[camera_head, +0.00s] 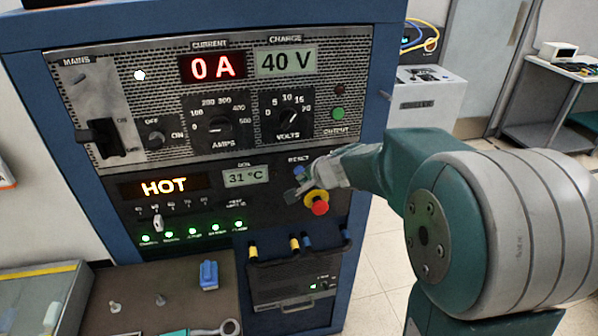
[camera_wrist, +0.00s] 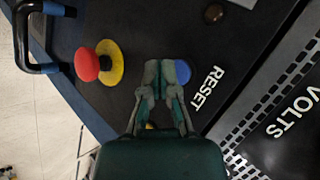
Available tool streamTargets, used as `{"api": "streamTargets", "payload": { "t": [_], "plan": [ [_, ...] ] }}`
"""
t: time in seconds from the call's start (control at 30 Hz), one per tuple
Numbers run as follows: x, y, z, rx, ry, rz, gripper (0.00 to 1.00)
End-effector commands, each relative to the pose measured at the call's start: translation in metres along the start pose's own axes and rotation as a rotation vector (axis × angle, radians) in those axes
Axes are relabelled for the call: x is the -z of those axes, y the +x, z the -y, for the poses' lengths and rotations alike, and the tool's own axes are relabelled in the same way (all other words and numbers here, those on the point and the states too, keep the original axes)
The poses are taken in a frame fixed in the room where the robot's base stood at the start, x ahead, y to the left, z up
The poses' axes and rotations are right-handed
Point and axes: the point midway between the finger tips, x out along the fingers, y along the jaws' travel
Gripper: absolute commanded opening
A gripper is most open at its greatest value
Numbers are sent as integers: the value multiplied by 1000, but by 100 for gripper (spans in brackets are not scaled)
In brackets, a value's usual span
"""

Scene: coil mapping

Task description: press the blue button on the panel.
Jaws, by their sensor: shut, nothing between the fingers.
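The blue button (camera_head: 299,172) sits on the black lower panel (camera_head: 270,205), just under the word RESET. In the wrist view the blue button (camera_wrist: 182,72) shows beside the fingertips, next to the RESET label. My gripper (camera_head: 294,194) is in front of the panel, below the button in the head view. In the wrist view my gripper (camera_wrist: 160,68) is shut and empty, its tips immediately left of the button. I cannot tell whether the tips touch the panel.
A red mushroom button (camera_head: 319,205) on a yellow ring is close to my gripper. A bench (camera_head: 165,300) with a blue clip (camera_head: 208,275) and small parts stands at lower left.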

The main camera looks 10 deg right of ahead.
Motion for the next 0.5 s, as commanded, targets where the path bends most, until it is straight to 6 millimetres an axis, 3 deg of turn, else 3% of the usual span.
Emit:
{"api": "streamTargets", "payload": {
  "t": [0.5],
  "plan": [
    [5, 4, 5, 0, 0, 0, 0]
  ]
}}
